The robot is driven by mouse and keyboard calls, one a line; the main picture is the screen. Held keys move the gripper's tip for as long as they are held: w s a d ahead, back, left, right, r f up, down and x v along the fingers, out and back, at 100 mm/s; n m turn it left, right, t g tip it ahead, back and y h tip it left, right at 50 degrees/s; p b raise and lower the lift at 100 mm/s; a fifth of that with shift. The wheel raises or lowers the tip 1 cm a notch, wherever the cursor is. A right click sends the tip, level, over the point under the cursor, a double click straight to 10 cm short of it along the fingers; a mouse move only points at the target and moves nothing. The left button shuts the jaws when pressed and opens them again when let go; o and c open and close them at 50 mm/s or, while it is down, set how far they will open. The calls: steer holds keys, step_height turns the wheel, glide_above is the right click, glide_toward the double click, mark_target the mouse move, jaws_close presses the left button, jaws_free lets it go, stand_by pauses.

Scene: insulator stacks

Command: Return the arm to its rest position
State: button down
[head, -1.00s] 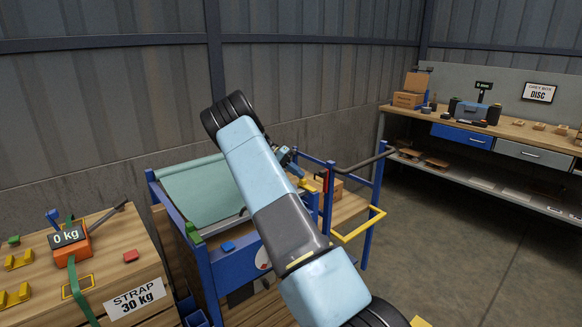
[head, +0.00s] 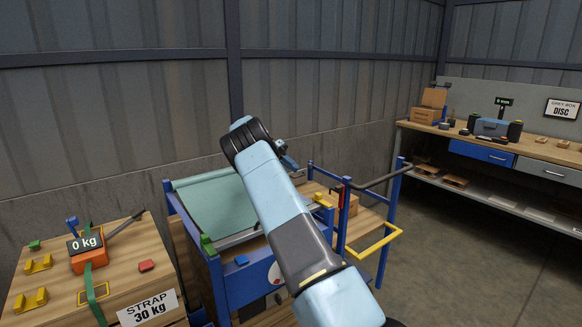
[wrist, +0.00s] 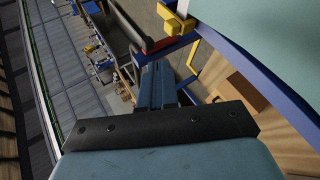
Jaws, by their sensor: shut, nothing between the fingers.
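My arm reaches up from the lower middle of the head view, in front of the blue-framed cart (head: 226,278). My gripper (head: 290,163) shows only partly behind the arm's dark end joint in the head view. In the wrist view my gripper's blue fingers (wrist: 158,84) are close together with nothing between them. The gripper hangs clear over the cart's area, close to the blue rail (wrist: 235,72) in the wrist view. I see no contact.
A strap crate (head: 150,306) with an orange 0 kg scale (head: 88,255) stands at left. A green sheet (head: 213,207) lies on the cart. A yellow bar (head: 375,245) juts from the cart's right. A workbench (head: 480,141) stands at back right. The floor (head: 440,260) between is clear.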

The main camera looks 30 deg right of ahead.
steer(key=shift+a, duration=0.1)
stand_by(0.5)
steer(key=s+a+r+n+t+y, duration=0.3)
steer(key=s+a+r+t, duration=0.1)
steer(key=s+r, duration=0.6)
steer(key=s+a+r+n+t+y, duration=0.2)
steer(key=s+a+r+t, duration=0.15)
steer(key=s+r, duration=0.65)
steer(key=s+a+f+n+t, duration=0.1)
steer(key=s+a, duration=0.4)
steer(key=s, duration=0.5)
steer(key=s+a+f+n+t+y, duration=0.1)
steer(key=s+a, duration=0.4)
steer(key=s, duration=0.5)
steer(key=s+a+f+n+t+y, duration=0.1)
steer(key=s+a+t, duration=0.4)
steer(key=s, duration=0.5)
steer(key=f+n, duration=0.1)
steer(key=n, duration=0.1)
steer(key=shift+s+a+f+n, duration=0.15)
steer(key=shift+n, duration=0.15)
